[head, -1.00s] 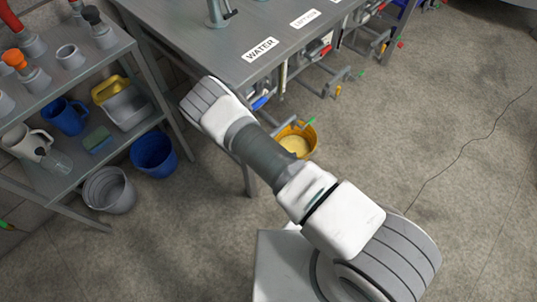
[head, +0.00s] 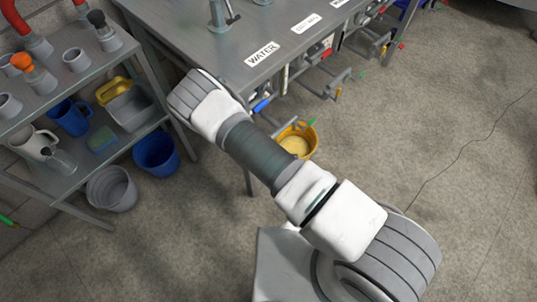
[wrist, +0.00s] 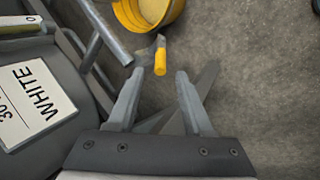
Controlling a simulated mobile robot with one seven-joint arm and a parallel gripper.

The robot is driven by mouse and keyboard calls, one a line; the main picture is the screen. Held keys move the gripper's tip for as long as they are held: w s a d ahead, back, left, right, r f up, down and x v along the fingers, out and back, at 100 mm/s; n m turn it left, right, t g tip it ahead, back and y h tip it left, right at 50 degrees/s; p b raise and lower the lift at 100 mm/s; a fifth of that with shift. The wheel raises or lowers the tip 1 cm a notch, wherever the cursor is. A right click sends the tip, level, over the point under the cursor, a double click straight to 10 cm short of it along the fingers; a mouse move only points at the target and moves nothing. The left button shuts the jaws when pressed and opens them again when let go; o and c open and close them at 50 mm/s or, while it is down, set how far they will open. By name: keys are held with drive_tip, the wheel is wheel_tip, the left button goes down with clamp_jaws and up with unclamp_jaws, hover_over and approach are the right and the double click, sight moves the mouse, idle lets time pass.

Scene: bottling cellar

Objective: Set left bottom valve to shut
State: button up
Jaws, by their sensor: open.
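In the wrist view a small yellow valve handle (wrist: 160,57) hangs at the end of a grey pipe (wrist: 104,32). It lies just beyond my gripper (wrist: 158,75), roughly in line with the gap between its fingertips. My gripper is open, with nothing between its fingers. In the head view several valves with coloured handles sit along the bench's front, among them a blue handle (head: 262,105) and a green one (head: 312,122). I cannot tell which is the left bottom valve. My arm hides the bench's left end and my gripper there.
A yellow bucket (head: 309,134) with pale contents stands below the valves; it also shows in the wrist view (wrist: 172,22). A WHITE label (wrist: 36,103) is close at the wrist view's left. A shelf (head: 97,167) stands left, blue bucket (head: 155,153) beside it. The right floor is clear.

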drive_tip(key=p+v, duration=0.3)
drive_tip(key=v, duration=0.9)
drive_tip(key=shift+w, duration=0.1)
